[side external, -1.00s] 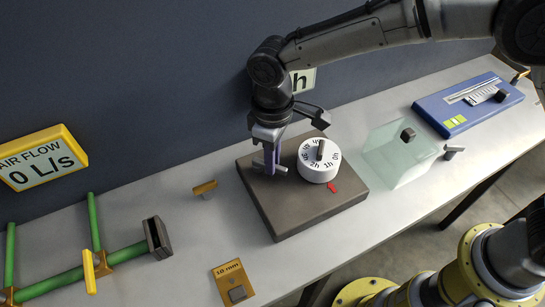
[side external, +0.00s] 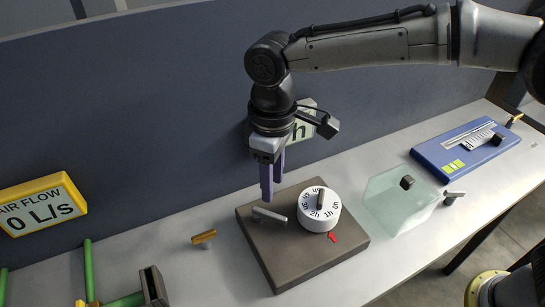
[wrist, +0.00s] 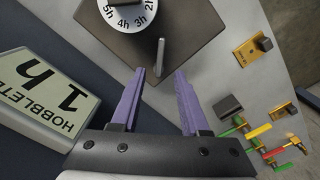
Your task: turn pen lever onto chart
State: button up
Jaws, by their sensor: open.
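A grey pen lever (side external: 270,215) stands on a dark brown base (side external: 300,262), left of a white round drum (side external: 319,225) marked with hours, likely the chart. The drum has a dark grip on top and a red pointer (side external: 334,238) beside it. The lever's bar appears apart from the drum. My gripper (side external: 266,196) has purple fingers pointing down, above the lever. In the wrist view my gripper (wrist: 162,72) is open and empty, and the lever (wrist: 160,55) shows just beyond the fingertips. The drum (wrist: 128,10) is cut off at the top there.
A display reading 1 h (wrist: 45,95) stands behind the base. A clear box (side external: 385,205) and a blue instrument (side external: 465,152) stand to the right. An orange-topped lever (side external: 204,237), green pipes (side external: 90,270) and a yellow air-flow display (side external: 42,205) are to the left.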

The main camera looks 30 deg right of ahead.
jog(key=shift+r, duration=2.65)
